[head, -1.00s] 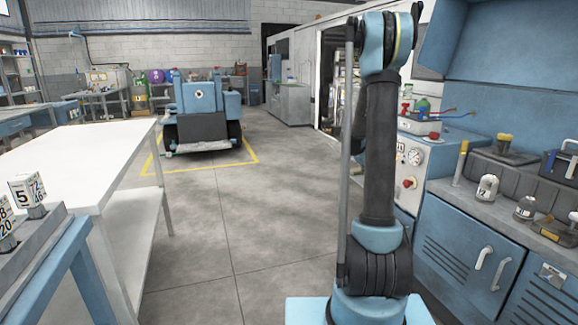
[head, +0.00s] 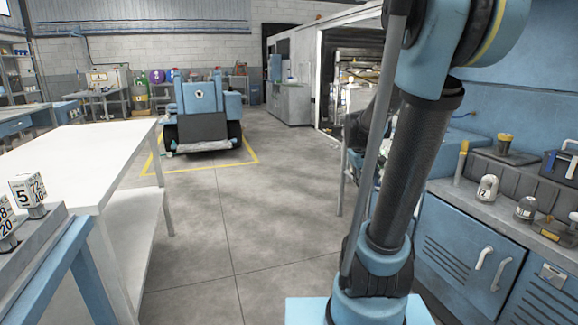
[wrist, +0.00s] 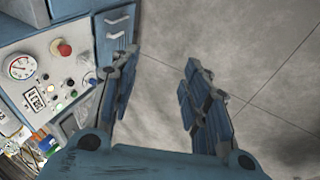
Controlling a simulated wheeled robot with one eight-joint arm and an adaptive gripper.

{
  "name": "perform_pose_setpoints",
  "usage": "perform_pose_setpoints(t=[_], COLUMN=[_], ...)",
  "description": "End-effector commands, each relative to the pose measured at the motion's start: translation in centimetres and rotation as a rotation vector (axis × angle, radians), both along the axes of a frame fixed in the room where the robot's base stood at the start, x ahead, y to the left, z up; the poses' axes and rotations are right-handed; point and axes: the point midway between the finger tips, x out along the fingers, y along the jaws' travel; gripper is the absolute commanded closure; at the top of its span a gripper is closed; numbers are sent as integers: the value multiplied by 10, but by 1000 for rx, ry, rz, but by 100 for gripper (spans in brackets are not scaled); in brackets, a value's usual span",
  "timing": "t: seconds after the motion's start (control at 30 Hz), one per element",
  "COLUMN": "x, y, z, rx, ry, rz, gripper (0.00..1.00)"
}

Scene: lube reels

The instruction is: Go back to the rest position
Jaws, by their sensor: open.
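My gripper (wrist: 160,85) shows in the wrist view with its two blue-padded fingers well apart and nothing between them. Bare grey floor (wrist: 220,45) lies beyond the fingers. A control panel (wrist: 45,75) with a gauge and a red knob is at the left of that view, beside the left finger and apart from it. In the head view my arm rises at the right of centre and leans right at its top. I cannot make out the gripper's fingers there; the arm hides part of the scene.
Blue cabinets (head: 465,240) with a worktop of small items stand at the right. A white table (head: 80,165) is at the left, with numbered blocks (head: 30,190) in front. A blue cart (head: 203,115) stands inside a yellow floor outline. The middle floor (head: 260,220) is clear.

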Motion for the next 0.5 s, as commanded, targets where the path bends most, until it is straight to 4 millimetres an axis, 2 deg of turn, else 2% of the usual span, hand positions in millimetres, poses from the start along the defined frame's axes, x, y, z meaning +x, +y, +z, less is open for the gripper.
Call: perform_pose_setpoints(t=[0.03, 0.1, 0.5], x=[-15, -33, -132], y=[5, 12, 50], z=[-2, -3, -28], rx=[19, 49, 207], ry=[2, 5, 29], rz=[-12, -31, -142], gripper=[57, 57, 57])
